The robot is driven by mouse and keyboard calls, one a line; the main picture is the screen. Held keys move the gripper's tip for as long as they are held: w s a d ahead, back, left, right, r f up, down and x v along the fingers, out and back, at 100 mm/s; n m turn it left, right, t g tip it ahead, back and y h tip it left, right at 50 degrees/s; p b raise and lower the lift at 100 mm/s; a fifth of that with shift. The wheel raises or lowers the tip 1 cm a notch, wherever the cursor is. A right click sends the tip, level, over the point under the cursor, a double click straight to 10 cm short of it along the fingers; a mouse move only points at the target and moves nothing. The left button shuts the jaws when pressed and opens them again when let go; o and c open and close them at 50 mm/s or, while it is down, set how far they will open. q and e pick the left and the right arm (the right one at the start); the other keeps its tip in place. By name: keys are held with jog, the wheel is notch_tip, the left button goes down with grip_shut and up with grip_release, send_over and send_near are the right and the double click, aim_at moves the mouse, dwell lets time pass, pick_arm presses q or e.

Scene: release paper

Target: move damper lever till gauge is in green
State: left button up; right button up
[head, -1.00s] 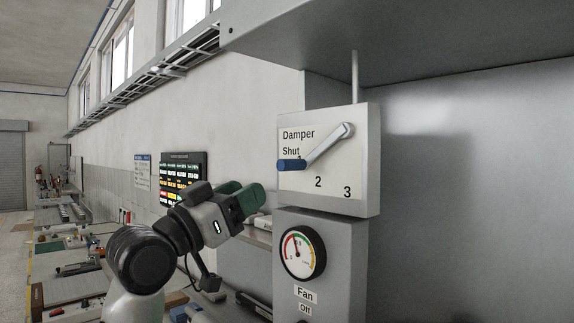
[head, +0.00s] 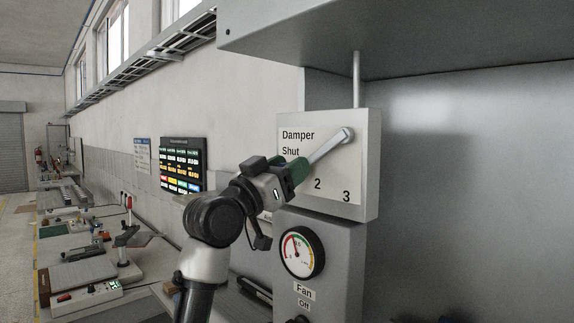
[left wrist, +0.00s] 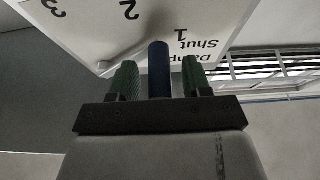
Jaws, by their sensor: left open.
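The damper lever (head: 327,149) is a grey metal arm on the white damper panel (head: 330,190), slanting from its pivot at upper right down-left toward the mark 1 side. My left gripper (head: 296,171) has green fingers and is at the lever's end, hiding the handle in the head view. In the left wrist view the blue handle (left wrist: 158,68) stands between the two open fingers, with small gaps on both sides. The round gauge (head: 301,251) below has a coloured rim, and its needle points up and slightly left; its exact zone is too small to tell. My right gripper is out of view.
A grey hood (head: 420,35) overhangs the panel. The fan label (head: 304,289) sits below the gauge. A dark sign board (head: 183,165) hangs on the wall behind my left arm. Benches with tools (head: 80,275) stand at left.

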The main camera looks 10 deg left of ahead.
pick_arm(q)
grip_shut()
jog(key=shift+s+d+f+n+t+y, duration=0.25)
jog(key=shift+f+n+y, duration=0.15)
jog(key=shift+n, duration=0.35)
jog(key=shift+s+d+f+n+t+y, duration=0.15)
jog(key=shift+d+f+n+y, duration=0.15)
jog(key=shift+n, duration=0.45)
grip_release()
jog(key=shift+w+a, duration=0.1)
jog(key=b+v, duration=0.5)
jog(key=v, duration=0.6)
